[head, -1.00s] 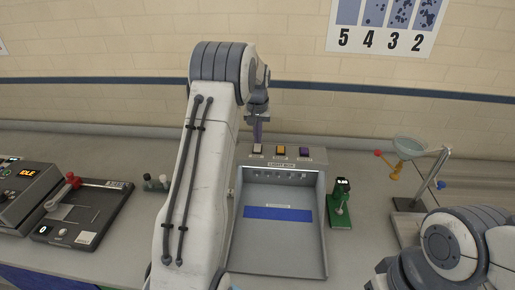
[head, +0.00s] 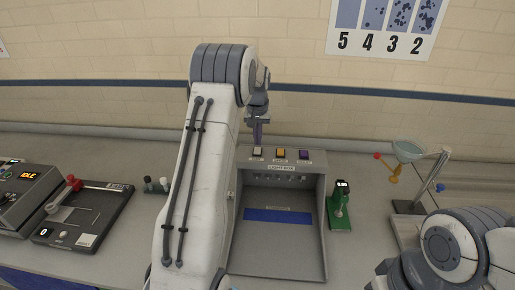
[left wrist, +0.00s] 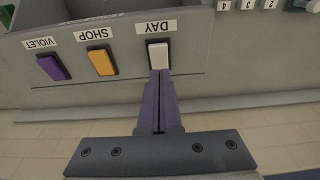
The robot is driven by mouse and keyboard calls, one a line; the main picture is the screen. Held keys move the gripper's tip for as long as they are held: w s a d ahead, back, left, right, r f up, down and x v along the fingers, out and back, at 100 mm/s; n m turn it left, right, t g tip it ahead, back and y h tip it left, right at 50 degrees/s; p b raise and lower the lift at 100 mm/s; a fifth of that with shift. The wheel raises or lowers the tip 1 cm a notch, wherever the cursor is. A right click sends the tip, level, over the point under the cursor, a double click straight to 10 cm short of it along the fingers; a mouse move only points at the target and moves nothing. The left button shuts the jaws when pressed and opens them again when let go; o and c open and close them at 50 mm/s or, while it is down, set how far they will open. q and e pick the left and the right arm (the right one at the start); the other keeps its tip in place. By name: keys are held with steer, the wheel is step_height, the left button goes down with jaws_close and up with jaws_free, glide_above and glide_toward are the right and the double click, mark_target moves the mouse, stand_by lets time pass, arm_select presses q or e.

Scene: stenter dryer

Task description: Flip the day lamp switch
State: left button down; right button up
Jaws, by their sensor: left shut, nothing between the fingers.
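The day lamp switch (left wrist: 158,54) is a white rocker labelled DAY in the left wrist view. In the head view it is the leftmost switch (head: 257,153) on top of the grey light box (head: 322,215). My left gripper (left wrist: 160,76) has its purple fingers shut together and empty. Their tips are at the lower edge of the white switch in the wrist view; I cannot tell if they touch it. In the head view the left gripper (head: 258,138) points down over the switch. My right arm shows at lower right, but its gripper is out of view.
A yellow SHOP switch (left wrist: 101,61) and a purple VIOLET switch (left wrist: 53,67) sit beside the white one. A control unit (head: 22,200) stands at far left.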

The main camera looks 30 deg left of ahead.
mark_target(260, 149)
arm_select(q)
step_height(260, 149, up, 6)
steer(key=p, duration=0.4)
steer(key=shift+f, duration=0.2)
steer(key=shift+d, duration=0.4)
steer(key=s+d+m+h+b, duration=0.1)
steer(key=s+d+m+b, duration=0.3)
steer(key=d, duration=0.8)
steer(key=s+d+m+b, duration=0.1)
steer(key=s+d+b, duration=0.1)
steer(key=s+d, duration=0.65)
steer(key=s+d+f+m+b, duration=0.2)
steer(key=s+d, duration=0.2)
steer(key=s, duration=0.4)
steer(key=s+d+f+m+g+b, duration=0.1)
steer(key=s+d+f+m+b, duration=0.1)
steer(key=s, duration=0.6)
steer(key=s+d+f+m+b, duration=0.2)
steer(key=s+d+f+m, duration=0.1)
steer(key=s+d, duration=0.3)
steer(key=shift+s+d+f+h+b, duration=0.2)
steer(key=shift+s+f+h+b, duration=0.15)
steer(key=shift+s+f, duration=0.65)
